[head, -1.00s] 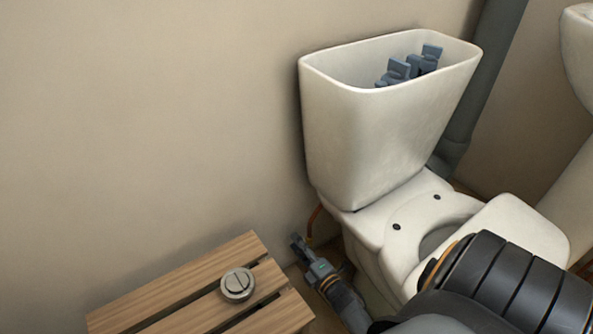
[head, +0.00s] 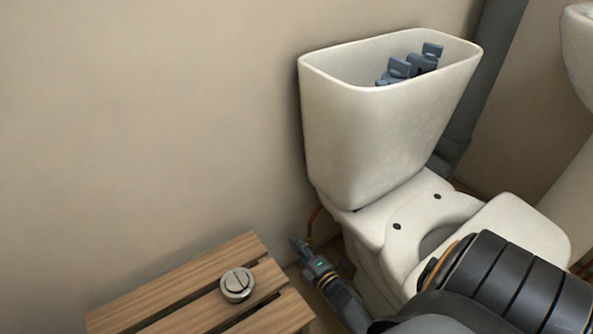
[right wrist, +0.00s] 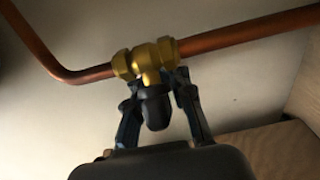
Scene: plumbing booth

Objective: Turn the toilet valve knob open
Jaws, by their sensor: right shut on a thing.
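The valve shows in the right wrist view as a brass body (right wrist: 150,62) on a copper pipe. Its dark knob (right wrist: 155,108) points toward the camera. My right gripper (right wrist: 158,98) has its two fingers on either side of the knob and is shut on it. In the head view my right gripper (head: 300,243) is low by the wall, left of the toilet base. The knob cannot be made out there; only a piece of copper pipe (head: 314,222) shows. My left gripper is not in view.
The white toilet with its open cistern (head: 385,130) stands right of my gripper; dark fittings (head: 398,70) are inside. A slatted wooden stool (head: 180,285) with a round metal flush button (head: 237,285) is on the left. The wall is close behind.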

